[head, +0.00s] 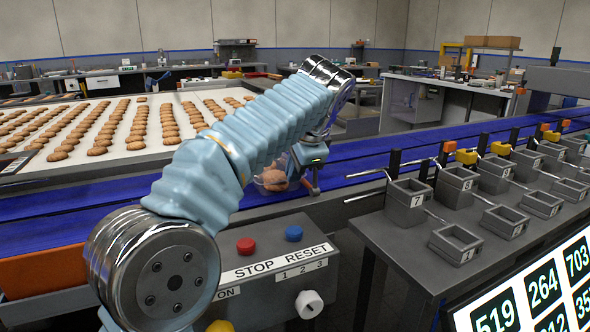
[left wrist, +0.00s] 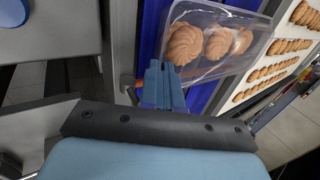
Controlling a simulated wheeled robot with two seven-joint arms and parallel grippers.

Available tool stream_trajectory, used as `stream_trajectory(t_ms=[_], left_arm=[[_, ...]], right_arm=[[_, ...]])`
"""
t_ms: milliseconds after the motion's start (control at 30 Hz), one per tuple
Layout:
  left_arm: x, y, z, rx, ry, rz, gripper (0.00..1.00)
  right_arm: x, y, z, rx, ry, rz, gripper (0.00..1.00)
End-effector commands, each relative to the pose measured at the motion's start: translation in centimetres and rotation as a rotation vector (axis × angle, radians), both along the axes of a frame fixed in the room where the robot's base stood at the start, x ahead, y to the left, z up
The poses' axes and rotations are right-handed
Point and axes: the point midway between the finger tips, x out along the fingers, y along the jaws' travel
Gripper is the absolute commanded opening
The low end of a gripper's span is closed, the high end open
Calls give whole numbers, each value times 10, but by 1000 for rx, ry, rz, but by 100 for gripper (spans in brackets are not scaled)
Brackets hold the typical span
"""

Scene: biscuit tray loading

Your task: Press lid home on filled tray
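A clear tray (left wrist: 206,71) with several round swirled biscuits (left wrist: 185,44) inside lies on the blue conveyor belt in the left wrist view. In the head view it shows only partly, with a biscuit (head: 273,180) visible, beside my left gripper (head: 314,190). In the left wrist view the left gripper's fingers (left wrist: 160,72) look closed together, with their tips at the tray's near edge. I see nothing held between them. I cannot tell the clear lid apart from the tray, nor how it sits. My right gripper is in neither view.
The blue belt (head: 372,160) runs across behind a control box (head: 262,277) with red and blue buttons. Numbered grey bins (head: 407,204) stand on a table at the right. A wide white sheet (head: 116,161) with rows of biscuits lies beyond the belt.

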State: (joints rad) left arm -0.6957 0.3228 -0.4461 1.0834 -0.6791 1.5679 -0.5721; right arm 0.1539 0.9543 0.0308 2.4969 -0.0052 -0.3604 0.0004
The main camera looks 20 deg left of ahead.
Motion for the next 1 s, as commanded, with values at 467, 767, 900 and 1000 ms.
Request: stream_trajectory(t_ms=[467, 767, 900, 1000], left_arm=[[0, -1, -4, 0, 1, -3, 0], [0, -1, -6, 1, 4, -2, 0], [0, -1, -6, 2, 5, -3, 23], [0, -1, -7, 2, 6, -2, 31]], right_arm=[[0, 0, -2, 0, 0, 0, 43], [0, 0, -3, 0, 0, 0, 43], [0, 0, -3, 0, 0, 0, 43], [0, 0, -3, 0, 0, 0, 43]])
